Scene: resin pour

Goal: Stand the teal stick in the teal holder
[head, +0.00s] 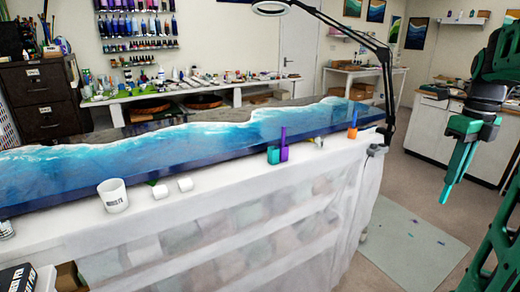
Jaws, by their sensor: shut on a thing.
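My gripper (459,166) hangs at the right of the head view, with its fingers pointing down. It is shut on the teal stick (446,194), whose lower end sticks out below the fingertips. The stick's upper part is hidden by the fingers. The teal holder (273,156) is a small block on the front edge of the white-draped table, left of my gripper and well apart from it. No stick shows in it. I cannot make out its opening at this size.
A purple holder (284,153) with a purple stick (283,134) stands right beside the teal one. A lamp arm (387,75) rises at the table's right end. A white cup (113,195) stands left.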

